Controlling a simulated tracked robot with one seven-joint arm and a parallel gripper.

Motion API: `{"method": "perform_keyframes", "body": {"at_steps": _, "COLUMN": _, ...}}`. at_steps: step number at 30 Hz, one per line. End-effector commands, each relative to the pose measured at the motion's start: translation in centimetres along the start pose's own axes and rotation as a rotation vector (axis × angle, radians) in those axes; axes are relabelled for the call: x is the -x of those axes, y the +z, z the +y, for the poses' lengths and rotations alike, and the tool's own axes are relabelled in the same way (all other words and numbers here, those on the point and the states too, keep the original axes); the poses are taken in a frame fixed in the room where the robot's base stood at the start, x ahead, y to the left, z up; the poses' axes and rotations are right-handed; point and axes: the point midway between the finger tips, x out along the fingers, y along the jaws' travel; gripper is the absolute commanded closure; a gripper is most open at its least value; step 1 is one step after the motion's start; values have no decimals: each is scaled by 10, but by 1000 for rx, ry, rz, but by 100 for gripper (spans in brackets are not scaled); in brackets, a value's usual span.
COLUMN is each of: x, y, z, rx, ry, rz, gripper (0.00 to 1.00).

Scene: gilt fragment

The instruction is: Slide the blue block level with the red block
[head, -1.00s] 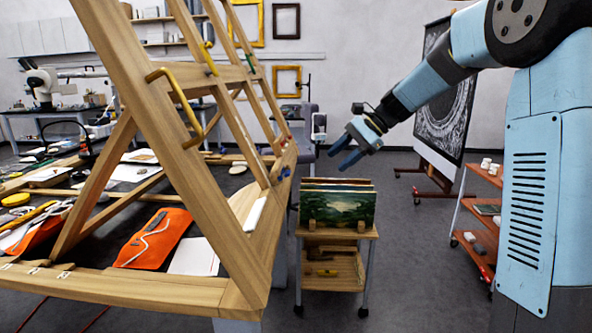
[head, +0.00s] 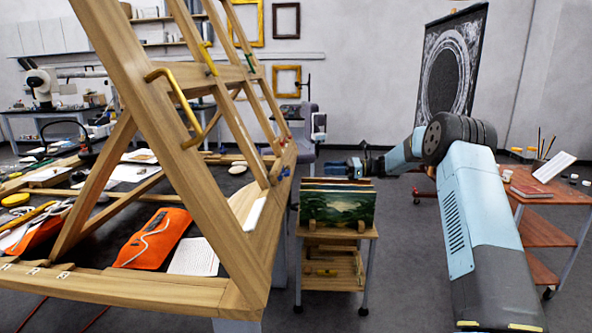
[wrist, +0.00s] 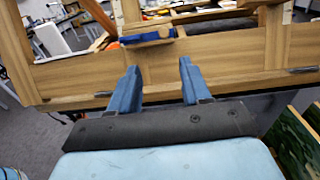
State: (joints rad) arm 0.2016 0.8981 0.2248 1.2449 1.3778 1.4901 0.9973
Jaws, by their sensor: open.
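The blue block (head: 284,173) sits on the right-hand rail of the large tilted wooden frame (head: 205,185) in the head view. The small red block (head: 289,138) appears farther back and higher in the picture, on the same side of the frame. In the wrist view the blue block (wrist: 148,38) lies across a wooden rail, beyond my fingertips and slightly left of the gap. My gripper (wrist: 157,72) is open and empty, its blue fingers pointing at the wooden frame. In the head view my gripper (head: 333,167) is small, behind the paintings' top edge, right of the blue block and apart from it.
A wooden trolley (head: 333,262) with upright paintings (head: 337,206) stands right of the frame, close below my arm. A yellow handle (head: 178,100) sticks out of the frame. A red-topped cart (head: 548,190) stands at the right. Grey floor between is clear.

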Motion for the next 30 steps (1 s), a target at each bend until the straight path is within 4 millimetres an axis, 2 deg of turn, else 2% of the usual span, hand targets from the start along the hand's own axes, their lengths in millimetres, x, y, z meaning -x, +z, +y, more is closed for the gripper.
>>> {"method": "perform_keyframes", "body": {"at_steps": 4, "x": 1, "y": -6, "z": -7, "rx": -22, "ry": -8, "rz": -30, "gripper": 52}}
{"method": "perform_keyframes", "body": {"at_steps": 8, "x": -7, "y": -7, "z": -8, "rx": -25, "ry": -7, "rz": -33, "gripper": 52}}
{"method": "perform_keyframes", "body": {"at_steps": 24, "x": -98, "y": -4, "z": -8, "rx": -24, "ry": -6, "rz": -32, "gripper": 52}}
{"method": "perform_keyframes", "body": {"at_steps": 30, "x": -124, "y": -3, "z": -8, "rx": -24, "ry": -6, "rz": -31, "gripper": 52}}
